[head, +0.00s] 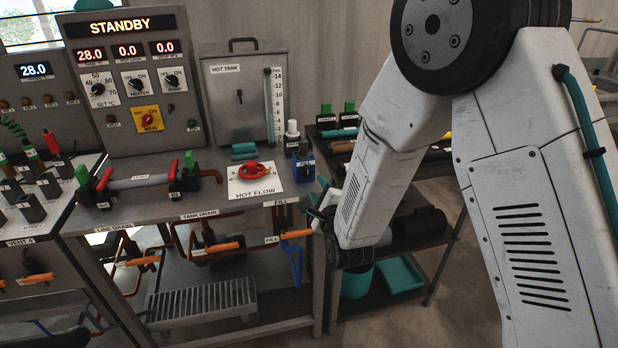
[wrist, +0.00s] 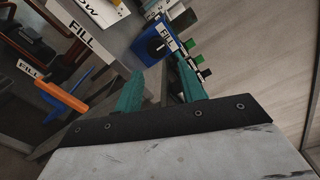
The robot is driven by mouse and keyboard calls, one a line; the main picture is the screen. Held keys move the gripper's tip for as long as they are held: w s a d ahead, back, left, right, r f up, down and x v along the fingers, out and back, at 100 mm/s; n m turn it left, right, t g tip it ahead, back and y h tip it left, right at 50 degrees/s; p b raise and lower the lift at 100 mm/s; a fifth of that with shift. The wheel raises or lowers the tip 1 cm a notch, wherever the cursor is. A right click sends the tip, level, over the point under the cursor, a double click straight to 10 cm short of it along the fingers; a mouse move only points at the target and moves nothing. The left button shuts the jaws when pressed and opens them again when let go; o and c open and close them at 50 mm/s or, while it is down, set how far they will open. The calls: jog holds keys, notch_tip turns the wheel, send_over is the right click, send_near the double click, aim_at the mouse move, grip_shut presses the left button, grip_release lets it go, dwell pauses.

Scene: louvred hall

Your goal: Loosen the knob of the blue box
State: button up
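The blue box (head: 304,168) stands at the right end of the grey bench, with a white FILL label. In the wrist view the blue box (wrist: 150,46) is ahead of my fingertips, with a dark round knob (wrist: 158,48) on its face, partly beside the label. My gripper (wrist: 158,82) has two teal fingers spread apart, with nothing seen between them. The fingers point toward the box and look apart from it. In the head view my gripper (head: 322,190) is just below and right of the box, partly hidden by my arm.
The red HOT FLOW wheel (head: 256,170) lies left of the box. An orange-handled FILL valve (head: 297,234) sits below the bench edge. A dark shelf (head: 420,240) with bins stands to the right. The hot tank (head: 240,100) is behind.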

aim_at(308, 174)
jog(key=shift+m+t, duration=0.3)
jog(key=x, duration=0.7)
jog(key=shift+w+a+f, duration=0.25)
jog(key=shift+a+f, duration=0.05)
jog(key=shift+a, duration=0.15)
jog(key=c, duration=0.7)
